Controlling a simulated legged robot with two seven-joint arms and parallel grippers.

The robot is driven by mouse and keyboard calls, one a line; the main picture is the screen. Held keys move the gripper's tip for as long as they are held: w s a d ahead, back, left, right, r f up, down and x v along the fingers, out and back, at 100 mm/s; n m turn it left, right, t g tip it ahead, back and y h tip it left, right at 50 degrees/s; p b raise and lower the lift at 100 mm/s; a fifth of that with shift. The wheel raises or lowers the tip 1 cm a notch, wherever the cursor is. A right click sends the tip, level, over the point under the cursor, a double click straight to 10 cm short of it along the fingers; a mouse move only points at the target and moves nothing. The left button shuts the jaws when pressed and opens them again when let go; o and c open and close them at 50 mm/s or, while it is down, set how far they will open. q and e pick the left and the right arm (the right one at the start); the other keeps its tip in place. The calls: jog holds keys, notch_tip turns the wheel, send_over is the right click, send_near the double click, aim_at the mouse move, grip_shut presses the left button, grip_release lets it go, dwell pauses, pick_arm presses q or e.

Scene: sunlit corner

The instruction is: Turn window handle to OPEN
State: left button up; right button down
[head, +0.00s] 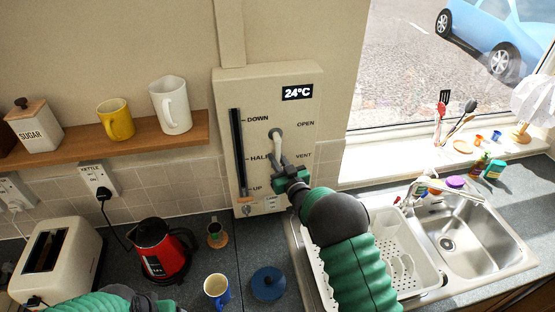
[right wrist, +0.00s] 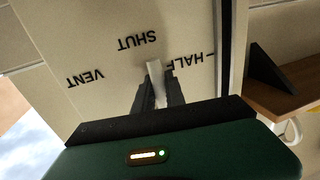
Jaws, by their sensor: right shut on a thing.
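The white window handle (head: 276,143) is on a cream panel (head: 230,90) on the wall. It hangs down from its upper end, well away from the OPEN label (head: 305,123) at the upper right; the VENT label (head: 304,156) is lower right. My right gripper (head: 282,165) is shut on the handle's lower part. In the right wrist view the handle (right wrist: 156,82) stands between the two dark fingers (right wrist: 158,92), near the SHUT label (right wrist: 137,41). Part of my left arm shows at the bottom left, but its gripper is out of view.
A slider slot (head: 238,155) marked DOWN, HALF and UP runs along the panel's left. A shelf (head: 70,150) with mugs is left of the panel. A red kettle (head: 160,250), a blue mug (head: 217,289) and a white dish rack (head: 425,268) stand below.

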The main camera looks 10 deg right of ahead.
jog(key=shift+s+f, duration=0.1)
jog(key=shift+f, duration=0.15)
dwell(0.5)
